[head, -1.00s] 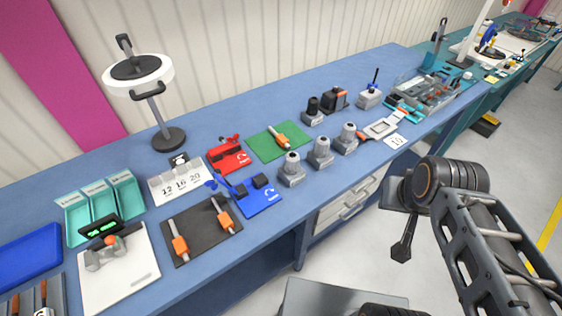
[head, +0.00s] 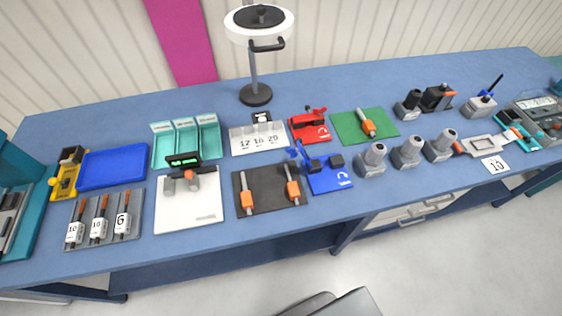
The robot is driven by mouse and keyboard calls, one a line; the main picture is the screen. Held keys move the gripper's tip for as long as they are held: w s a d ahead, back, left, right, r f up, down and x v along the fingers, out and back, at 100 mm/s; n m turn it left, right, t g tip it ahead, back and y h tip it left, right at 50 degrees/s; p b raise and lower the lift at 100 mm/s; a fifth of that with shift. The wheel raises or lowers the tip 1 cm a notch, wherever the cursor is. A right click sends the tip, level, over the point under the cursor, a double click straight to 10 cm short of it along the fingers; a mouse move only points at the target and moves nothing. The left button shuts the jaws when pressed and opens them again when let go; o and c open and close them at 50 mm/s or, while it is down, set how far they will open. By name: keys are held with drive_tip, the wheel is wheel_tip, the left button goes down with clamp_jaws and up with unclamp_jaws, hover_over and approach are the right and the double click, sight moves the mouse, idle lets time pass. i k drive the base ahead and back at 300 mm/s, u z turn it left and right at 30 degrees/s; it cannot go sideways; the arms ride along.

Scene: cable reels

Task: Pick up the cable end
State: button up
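I cannot make out a cable end or a cable reel for certain in the head view. Two grey rods with orange sleeves lie apart on a black mat (head: 270,203) near the front of the blue bench: a left one (head: 247,202) and a right one (head: 293,191). A similar orange and grey piece (head: 368,127) lies on a green mat (head: 345,120). I cannot tell whether any of these is a cable end. My gripper is out of view.
The blue bench (head: 330,85) spans the view. A ring lamp (head: 256,94) stands at its back. Several grey bottle-like holders (head: 407,152) stand right of centre. A white board (head: 190,212), teal bins (head: 160,150) and a blue tray (head: 112,168) are left. Floor (head: 450,265) is clear at lower right.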

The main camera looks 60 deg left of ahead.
sight(370, 128)
drive_tip(key=k, duration=1.05)
drive_tip(key=u, duration=1.6)
drive_tip(key=i, duration=0.5)
drive_tip(key=z, duration=0.7)
drive_tip(key=k, duration=1.05)
drive_tip(key=z, duration=1.25)
drive_tip(key=i, duration=1.85)
drive_tip(key=u, duration=0.85)
drive_tip(key=i, duration=1)
drive_tip(key=u, duration=1)
